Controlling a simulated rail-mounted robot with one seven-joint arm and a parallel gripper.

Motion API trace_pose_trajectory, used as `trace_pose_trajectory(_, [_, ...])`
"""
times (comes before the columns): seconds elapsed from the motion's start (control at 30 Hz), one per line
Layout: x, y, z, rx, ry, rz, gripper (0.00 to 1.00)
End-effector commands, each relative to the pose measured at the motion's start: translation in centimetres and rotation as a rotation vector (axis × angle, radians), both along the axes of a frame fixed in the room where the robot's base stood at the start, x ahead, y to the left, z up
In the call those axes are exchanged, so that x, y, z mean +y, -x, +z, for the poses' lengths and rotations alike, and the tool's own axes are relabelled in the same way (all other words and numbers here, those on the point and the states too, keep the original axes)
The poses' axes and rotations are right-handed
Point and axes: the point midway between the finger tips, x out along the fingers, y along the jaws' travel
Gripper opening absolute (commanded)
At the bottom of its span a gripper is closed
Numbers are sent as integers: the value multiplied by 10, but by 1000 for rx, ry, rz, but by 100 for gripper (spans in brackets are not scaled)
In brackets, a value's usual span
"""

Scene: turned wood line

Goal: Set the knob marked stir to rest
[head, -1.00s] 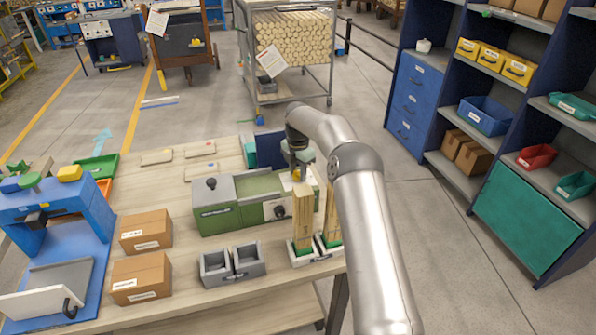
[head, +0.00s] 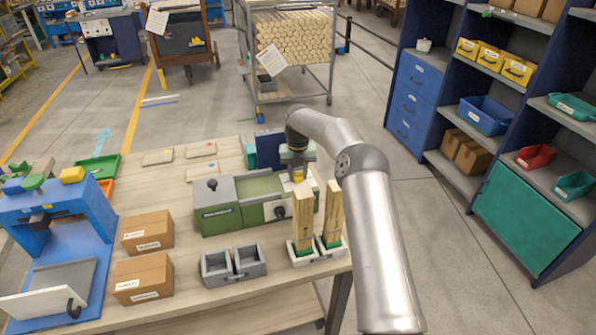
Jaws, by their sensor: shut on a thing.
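A green machine (head: 220,218) stands on the wooden bench, with a black-and-white dial (head: 281,211) on its front and a dark knob (head: 212,184) on its top left. The labels are too small to read, so I cannot tell which one is marked stir. My gripper (head: 298,174) points down at the right end of the machine, behind two upright wooden pieces. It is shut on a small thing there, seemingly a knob. A bit of yellow shows at the fingers, but the gripped part is mostly hidden.
Two upright wooden pieces (head: 303,215) stand in pale trays (head: 304,256) just in front of my gripper. Grey bins (head: 233,264), cardboard boxes (head: 148,232) and a blue press (head: 50,222) stand on the bench. Blue shelving (head: 412,95) is at the right, beyond open floor.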

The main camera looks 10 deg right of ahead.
Motion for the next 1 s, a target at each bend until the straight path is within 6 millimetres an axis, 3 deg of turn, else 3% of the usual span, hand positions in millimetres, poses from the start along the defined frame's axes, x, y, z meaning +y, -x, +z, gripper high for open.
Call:
trace_pose_trajectory(0.4, [0, -1, 3, -3, -2, 182, 9])
trace_pose_trajectory(0.93, [0, -1, 2, -3, 0, 206, 9])
trace_pose_trajectory(0.97, [0, -1, 2, -3, 0, 206, 35])
trace_pose_trajectory(1.0, [0, -1, 2, -3, 0, 206, 46])
